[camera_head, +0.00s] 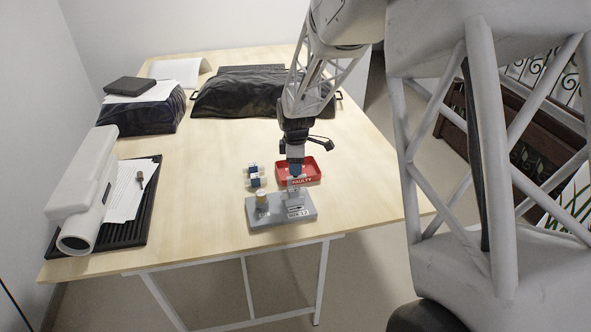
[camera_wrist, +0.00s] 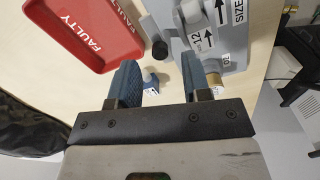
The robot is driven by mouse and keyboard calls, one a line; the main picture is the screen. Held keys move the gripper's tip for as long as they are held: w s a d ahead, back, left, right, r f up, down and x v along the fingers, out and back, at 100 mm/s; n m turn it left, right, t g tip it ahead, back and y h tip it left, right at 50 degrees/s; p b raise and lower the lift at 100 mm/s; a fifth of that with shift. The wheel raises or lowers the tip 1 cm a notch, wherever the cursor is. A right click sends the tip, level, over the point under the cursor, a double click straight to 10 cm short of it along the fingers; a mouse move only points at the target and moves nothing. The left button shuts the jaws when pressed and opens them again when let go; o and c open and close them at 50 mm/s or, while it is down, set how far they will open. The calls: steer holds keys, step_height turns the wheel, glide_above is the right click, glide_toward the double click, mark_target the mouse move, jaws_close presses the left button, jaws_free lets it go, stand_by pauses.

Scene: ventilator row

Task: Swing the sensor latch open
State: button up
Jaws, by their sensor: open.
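The grey sensor fixture (camera_head: 282,215) sits near the table's front edge in the head view, with a brass-topped post (camera_head: 262,198) at its left and an upright grey part at its right. In the wrist view the fixture (camera_wrist: 235,57) is at top right, with arrow labels, a black knob (camera_wrist: 160,49) and the brass end (camera_wrist: 215,82). I cannot tell for sure which part is the latch. My gripper (camera_head: 296,174) points down over the fixture's right rear. Its blue fingers (camera_wrist: 158,72) are open, with nothing held. The fingers partly hide the fixture's upright part in the head view.
A red FAULTY tray (camera_head: 313,172) stands just behind the fixture. Small blue-and-white parts (camera_head: 256,176) lie left of the tray. A white device (camera_head: 82,190) on a black mat is at far left. Black covered bundles (camera_head: 240,92) lie at the back. The middle of the table is clear.

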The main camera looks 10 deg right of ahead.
steer(key=shift+r, duration=2.6)
steer(key=shift+s+r, duration=0.45)
steer(key=shift+r, duration=0.05)
steer(key=s+r+m+t, duration=0.1)
steer(key=s+r+m, duration=0.55)
steer(key=s, duration=0.75)
steer(key=s+r+m+t, duration=0.1)
steer(key=s+r+m, duration=0.55)
steer(key=s, duration=0.75)
steer(key=s+r+m, duration=0.1)
steer(key=s+m, duration=0.1)
steer(key=s, duration=0.8)
steer(key=shift+s+d+t, duration=0.25)
steer(key=shift+s+t, duration=0.05)
steer(key=shift+s, duration=0.1)
